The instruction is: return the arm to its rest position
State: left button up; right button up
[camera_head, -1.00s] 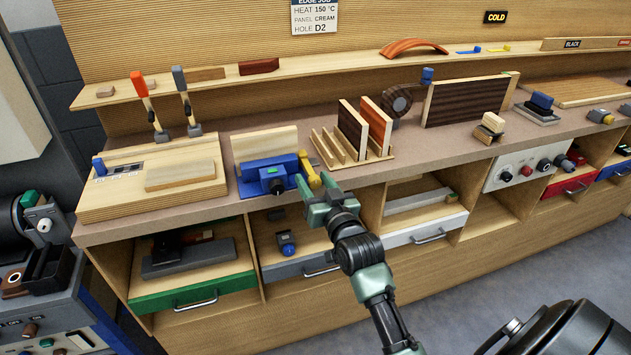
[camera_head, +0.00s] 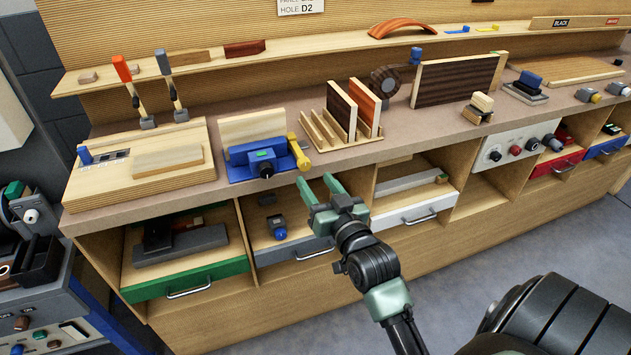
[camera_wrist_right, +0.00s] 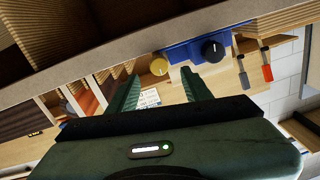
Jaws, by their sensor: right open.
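My right gripper (camera_head: 319,190) is open and empty, with its two green fingers apart. In the head view it hangs in front of the bench, below the front edge of the worktop and close to the blue vise (camera_head: 262,165). The right wrist view shows its fingers (camera_wrist_right: 122,92) with nothing between them, and the blue vise (camera_wrist_right: 190,52) with its black knob and a yellow part beyond them. The vise holds a light wooden board (camera_head: 252,127) upright. My left gripper is not in view.
The worktop edge (camera_head: 400,157) runs just beyond the gripper. Open drawers with green (camera_head: 185,279), grey and white (camera_head: 412,213) fronts stick out below. A rack (camera_head: 322,135) with upright panels stands right of the vise. Floor (camera_head: 445,270) in front is clear.

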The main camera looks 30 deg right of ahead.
jog(key=shift+f, duration=0.1)
jog(key=s+a+f+n+g+y, duration=0.1)
jog(key=a+f+g, duration=0.1)
jog(key=f, duration=0.9)
jog(key=a+f+n+g+y, duration=0.1)
jog(key=a+f+g, duration=0.15)
jog(key=f, duration=0.95)
jog(key=s+a+f+n+g+y+p, duration=0.15)
jog(key=s+f, duration=0.25)
jog(key=f, duration=0.4)
jog(key=s+a+f+m+g+h, duration=0.1)
jog(key=s+a+f+g, duration=0.15)
jog(key=s+f, duration=0.4)
jog(key=s+a+f+n+g, duration=0.2)
jog(key=s+f+g, duration=0.2)
jog(key=s+f, duration=0.95)
jog(key=s+f+n+g, duration=0.1)
jog(key=s+f, duration=0.3)
jog(key=s, duration=0.6)
jog(key=s+f+g, duration=0.3)
jog(key=s+f, duration=0.1)
jog(key=s, duration=0.5)
jog(key=shift+s+d+n+y, duration=0.35)
jog(key=shift+d, duration=0.05)
